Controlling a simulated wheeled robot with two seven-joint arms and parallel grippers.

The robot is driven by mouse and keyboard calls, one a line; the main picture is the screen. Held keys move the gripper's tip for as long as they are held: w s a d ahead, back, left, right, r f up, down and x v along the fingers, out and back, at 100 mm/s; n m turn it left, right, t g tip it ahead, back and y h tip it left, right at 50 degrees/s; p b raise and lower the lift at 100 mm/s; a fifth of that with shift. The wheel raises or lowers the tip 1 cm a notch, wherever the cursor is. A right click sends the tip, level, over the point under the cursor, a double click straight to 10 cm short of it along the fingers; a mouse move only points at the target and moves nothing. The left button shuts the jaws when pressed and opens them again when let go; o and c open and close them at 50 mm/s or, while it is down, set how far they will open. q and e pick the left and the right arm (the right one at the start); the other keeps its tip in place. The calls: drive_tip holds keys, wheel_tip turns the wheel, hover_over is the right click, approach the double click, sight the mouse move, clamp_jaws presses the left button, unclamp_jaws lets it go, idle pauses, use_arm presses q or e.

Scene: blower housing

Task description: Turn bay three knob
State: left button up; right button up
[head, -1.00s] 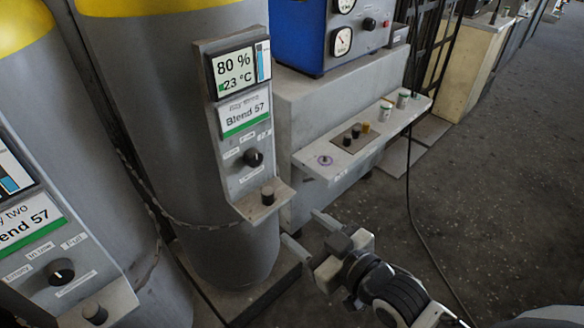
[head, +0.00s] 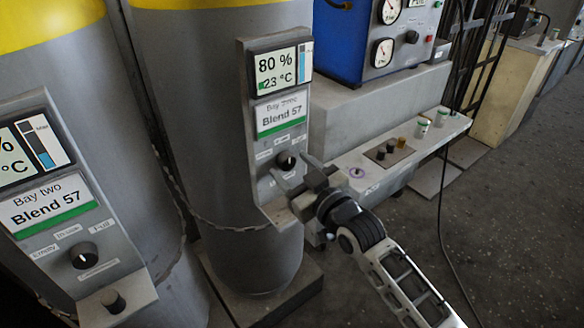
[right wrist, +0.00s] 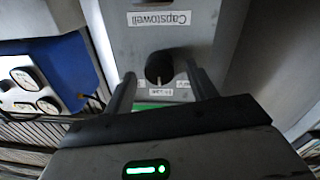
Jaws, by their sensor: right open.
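The bay three knob (head: 286,160) is a small black dial with a light pointer mark, on the grey panel (head: 250,175) of the right-hand cylinder, below its "Blend 57" label. In the right wrist view the knob (right wrist: 159,67) lies between the two fingertips, just ahead of them, with a gap on both sides. My right gripper (head: 295,171) is open and empty in front of the panel, its fingers pointing at the knob. I cannot tell whether the fingertips reach past the knob's front face. My left gripper is not in view.
A small shelf (head: 277,212) juts from the panel just below the gripper. The bay two panel (head: 78,232) with its own knob (head: 84,256) stands left. A blue gauge box (head: 376,38) and a bench (head: 400,150) are right. A black cable hangs over open floor.

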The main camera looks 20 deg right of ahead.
drive_tip(key=shift+w+a, duration=0.15)
drive_tip(key=shift+w, duration=0.3)
drive_tip(key=shift+c, duration=0.4)
drive_tip(key=c, duration=0.9)
